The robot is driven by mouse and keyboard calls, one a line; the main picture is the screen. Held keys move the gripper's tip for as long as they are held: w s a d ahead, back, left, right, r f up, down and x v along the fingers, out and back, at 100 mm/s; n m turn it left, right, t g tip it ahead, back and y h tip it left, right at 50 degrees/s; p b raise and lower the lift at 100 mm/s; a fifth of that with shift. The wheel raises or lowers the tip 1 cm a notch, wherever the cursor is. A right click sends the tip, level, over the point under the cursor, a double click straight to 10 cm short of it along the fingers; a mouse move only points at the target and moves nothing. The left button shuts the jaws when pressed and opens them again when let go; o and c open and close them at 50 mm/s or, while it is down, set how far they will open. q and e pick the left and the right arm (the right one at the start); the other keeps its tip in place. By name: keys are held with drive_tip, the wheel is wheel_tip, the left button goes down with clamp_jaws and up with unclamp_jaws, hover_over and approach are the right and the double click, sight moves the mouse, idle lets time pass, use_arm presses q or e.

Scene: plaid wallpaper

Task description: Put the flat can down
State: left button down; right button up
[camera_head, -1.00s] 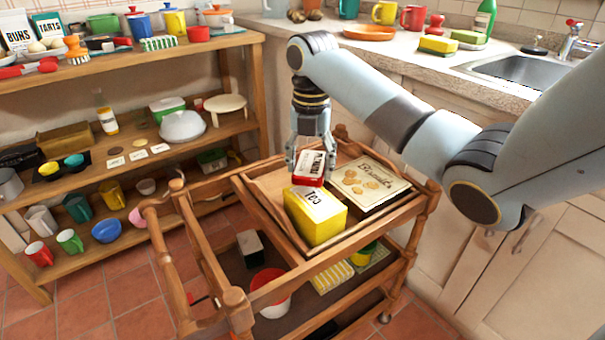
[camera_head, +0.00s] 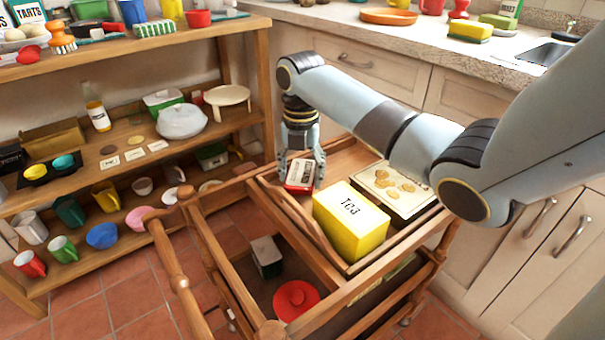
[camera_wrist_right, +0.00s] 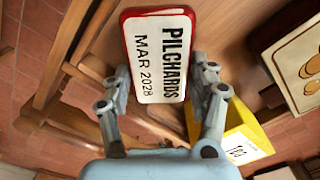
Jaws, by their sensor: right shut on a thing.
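The flat can (camera_head: 300,174) is red with a white label. In the right wrist view the flat can (camera_wrist_right: 158,55) reads "PILCHARDS MAR 2028". My right gripper (camera_head: 301,172) is shut on it, pointing down, with one finger on each side of it in the wrist view. In the head view the can shows at the back left part of the wooden tray (camera_head: 292,207) on top of the trolley. I cannot tell whether it touches the tray. My left gripper is in neither view.
A yellow tea box (camera_head: 350,222) stands in the tray just right of the can, with a biscuit tin (camera_head: 392,192) behind it. Bare tray shows around the can. The trolley's wooden rail (camera_head: 222,180) and the shelves (camera_head: 130,165) lie to the left.

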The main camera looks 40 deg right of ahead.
sight(301, 175)
wheel_tip(301, 175, down, 2)
drive_tip(key=shift+f+b, duration=0.25)
drive_tip(key=shift+b, duration=0.05)
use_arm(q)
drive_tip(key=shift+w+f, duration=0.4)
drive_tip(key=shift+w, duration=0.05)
use_arm(e)
drive_tip(key=shift+r, duration=0.1)
drive_tip(key=o, duration=1.3)
drive_tip(key=shift+c, duration=0.2)
use_arm(q)
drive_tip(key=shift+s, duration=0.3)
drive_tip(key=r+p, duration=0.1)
drive_tip(key=p, duration=0.1)
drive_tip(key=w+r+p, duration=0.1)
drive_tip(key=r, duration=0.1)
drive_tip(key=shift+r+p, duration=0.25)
drive_tip(key=shift+p, duration=0.1)
use_arm(e)
wheel_tip(301, 175, up, 12)
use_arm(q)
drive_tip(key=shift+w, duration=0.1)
